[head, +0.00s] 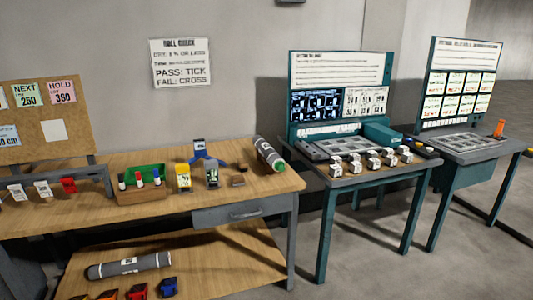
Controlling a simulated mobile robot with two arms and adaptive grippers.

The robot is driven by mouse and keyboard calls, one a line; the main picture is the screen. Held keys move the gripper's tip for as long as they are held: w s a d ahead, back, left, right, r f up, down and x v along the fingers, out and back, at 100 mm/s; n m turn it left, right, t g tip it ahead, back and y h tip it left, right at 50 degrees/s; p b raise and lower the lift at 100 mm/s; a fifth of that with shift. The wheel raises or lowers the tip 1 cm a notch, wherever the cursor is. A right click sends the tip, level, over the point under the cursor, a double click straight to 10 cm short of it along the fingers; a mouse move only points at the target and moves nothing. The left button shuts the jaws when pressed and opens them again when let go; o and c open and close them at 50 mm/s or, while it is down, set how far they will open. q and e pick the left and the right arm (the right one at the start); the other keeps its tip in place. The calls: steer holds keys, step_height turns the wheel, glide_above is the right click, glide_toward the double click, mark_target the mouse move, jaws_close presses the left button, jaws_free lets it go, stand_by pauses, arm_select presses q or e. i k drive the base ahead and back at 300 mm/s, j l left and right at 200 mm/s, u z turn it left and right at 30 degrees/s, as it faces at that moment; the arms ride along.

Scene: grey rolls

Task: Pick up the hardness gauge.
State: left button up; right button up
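No object in the head view carries a readable label naming it the hardness gauge. Small hand-held devices stand on the wooden workbench (130,214): a yellow one (183,177) with a white lower part and a grey one (212,175) to its right. Behind them a white-faced device (199,145) sits on a blue stand (208,161). I cannot tell which of these is the gauge. Neither of my grippers is in view, and nothing is seen touching these devices.
A grey roll (269,154) lies at the bench's right end; another (128,266) lies on the lower shelf. Teal stations (374,182) stand to the right. The bench's front strip is largely clear.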

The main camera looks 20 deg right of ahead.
mark_target(211, 165)
steer(key=i+j, duration=0.1)
steer(key=i, duration=0.85)
